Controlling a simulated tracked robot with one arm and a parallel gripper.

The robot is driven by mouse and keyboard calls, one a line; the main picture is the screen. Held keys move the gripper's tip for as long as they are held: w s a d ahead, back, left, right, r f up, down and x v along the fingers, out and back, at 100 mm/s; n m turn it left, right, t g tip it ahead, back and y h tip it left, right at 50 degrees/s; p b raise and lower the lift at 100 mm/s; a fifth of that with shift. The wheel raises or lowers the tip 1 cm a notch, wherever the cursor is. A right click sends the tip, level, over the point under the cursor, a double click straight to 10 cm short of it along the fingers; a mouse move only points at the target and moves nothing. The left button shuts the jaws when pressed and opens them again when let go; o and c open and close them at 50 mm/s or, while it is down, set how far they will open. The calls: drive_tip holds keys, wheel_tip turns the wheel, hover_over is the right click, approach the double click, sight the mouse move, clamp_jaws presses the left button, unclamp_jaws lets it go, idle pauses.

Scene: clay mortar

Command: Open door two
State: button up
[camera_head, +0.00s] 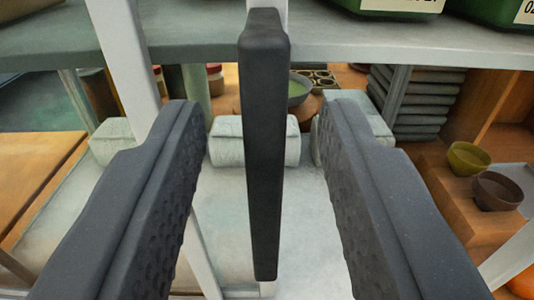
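A dark grey upright bar handle (264,150) stands in the middle of the view, fixed at its top to a pale frame post. My gripper (258,125) is open, with one dark textured finger on each side of the handle. Clear gaps show between the handle and both fingers, and I see no contact. A pale slanting frame bar (130,60) runs behind the left finger. No door number shows here, so I cannot tell which door the handle belongs to.
A grey shelf (180,45) crosses the top, with green containers (390,5) on it. Behind the frame are rolled pale towels (255,142), a bowl (298,90), a stack of grey slabs (410,100) and small bowls (468,158) on wooden steps. A wooden surface (40,180) lies at left.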

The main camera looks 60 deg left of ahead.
drive_tip(key=v, duration=1.4)
drive_tip(key=shift+p, duration=0.3)
drive_tip(key=shift+w, duration=0.1)
